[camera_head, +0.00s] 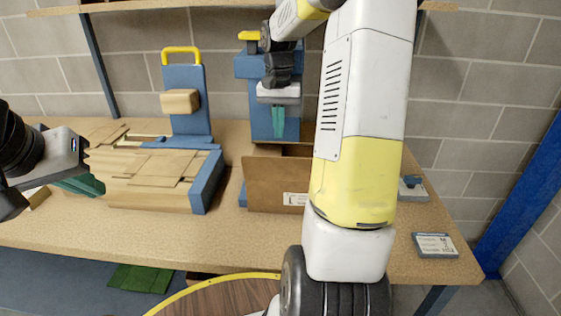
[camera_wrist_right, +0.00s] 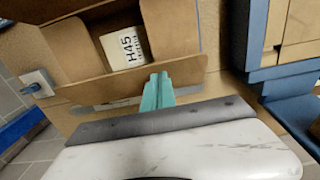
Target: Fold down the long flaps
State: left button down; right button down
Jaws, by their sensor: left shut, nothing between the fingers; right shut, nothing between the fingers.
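A brown cardboard box (camera_head: 262,184) stands on the bench, largely hidden behind my right arm in the head view. Its broad front panel carries a white label; I cannot tell whether this is a wall or a hanging flap. In the right wrist view, a long flap (camera_wrist_right: 120,88) runs across the near side of the opening and another flap (camera_wrist_right: 172,32) stands at the right. A white H45 label (camera_wrist_right: 124,49) shows inside. My right gripper (camera_head: 279,128) is shut and empty, its fingers overlapping the long flap's edge; contact is unclear. My left gripper (camera_head: 82,185) is shut and empty, away from the box.
A blue rack (camera_head: 206,182) of flat cardboard lies left of the box. Another blue stand (camera_head: 262,105) is behind the box. A labelled card (camera_head: 435,245) lies at the bench's right end.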

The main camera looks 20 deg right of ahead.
jog(key=shift+f, duration=0.15)
jog(key=shift+f, duration=0.35)
dwell(0.3)
jog(key=shift+r, duration=2.5)
jog(key=shift+f, duration=2.1)
jog(key=shift+f, duration=0.1)
